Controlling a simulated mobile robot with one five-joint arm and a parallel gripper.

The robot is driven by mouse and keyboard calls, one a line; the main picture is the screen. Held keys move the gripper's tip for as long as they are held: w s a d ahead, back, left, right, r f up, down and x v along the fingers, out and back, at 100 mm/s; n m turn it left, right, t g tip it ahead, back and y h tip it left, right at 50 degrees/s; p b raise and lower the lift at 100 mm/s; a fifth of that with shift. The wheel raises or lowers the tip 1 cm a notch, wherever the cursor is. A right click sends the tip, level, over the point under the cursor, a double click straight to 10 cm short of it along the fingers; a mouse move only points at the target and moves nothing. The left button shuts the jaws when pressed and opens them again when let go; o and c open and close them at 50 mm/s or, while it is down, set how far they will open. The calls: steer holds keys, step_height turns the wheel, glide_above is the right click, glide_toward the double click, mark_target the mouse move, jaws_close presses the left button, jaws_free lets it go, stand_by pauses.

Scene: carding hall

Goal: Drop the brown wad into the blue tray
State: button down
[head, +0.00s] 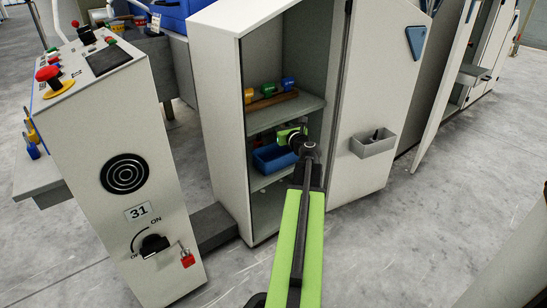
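The blue tray (268,161) sits on a lower shelf inside the open grey cabinet. My arm reaches into the cabinet, and its dark end covers the tray's right side. My gripper (294,137) is near the tray's upper right, below the upper shelf. Its fingers are too small and too covered by the arm to show whether they are open or shut. I cannot make out the brown wad; it may be hidden behind the arm or the gripper.
Above, a brown wooden rack (270,101) with coloured pieces stands on the upper shelf (307,104). The cabinet's open door (368,85) with a small grey bin (373,143) is to the right. A control console (105,150) stands left. The floor in front right is clear.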

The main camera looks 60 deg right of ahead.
steer(key=shift+w+f+b, duration=0.1)
steer(key=shift+f+b, duration=0.45)
steer(key=shift+f, duration=0.05)
step_height(320, 180, down, 5)
steer(key=b, duration=0.5)
steer(key=shift+r, duration=0.1)
steer(key=c, duration=0.9)
jaws_free()
steer(key=shift+c, duration=0.2)
